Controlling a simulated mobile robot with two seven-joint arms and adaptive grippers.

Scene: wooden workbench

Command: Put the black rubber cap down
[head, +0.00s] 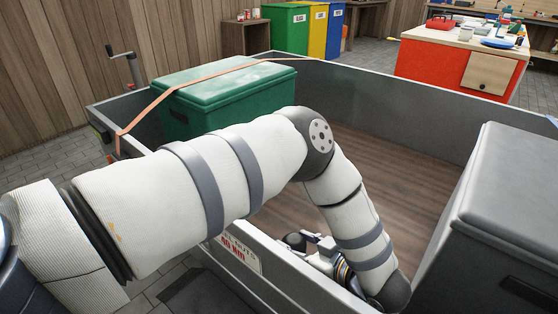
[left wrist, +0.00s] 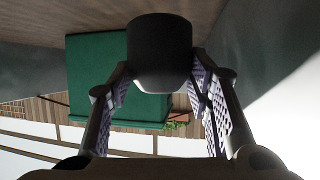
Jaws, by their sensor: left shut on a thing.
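The black rubber cap (left wrist: 160,52) shows large and dark at the top middle of the left wrist view, between the two finger pads. In the head view the cap (head: 294,241) is a small dark round shape just inside the trailer's near wall. My left gripper (head: 312,241) is shut on it; its fingers also show in the left wrist view (left wrist: 158,80), one on each side of the cap. My forearm hides part of the gripper's surroundings. I cannot tell whether the cap touches the trailer floor. My right gripper is not in view.
The grey trailer has a brown plank floor (head: 415,180), largely bare in the middle. A green chest (head: 225,90) under an orange strap (head: 150,103) stands at the left. A grey box (head: 515,190) stands at the right. The near wall (head: 285,275) is close to my gripper.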

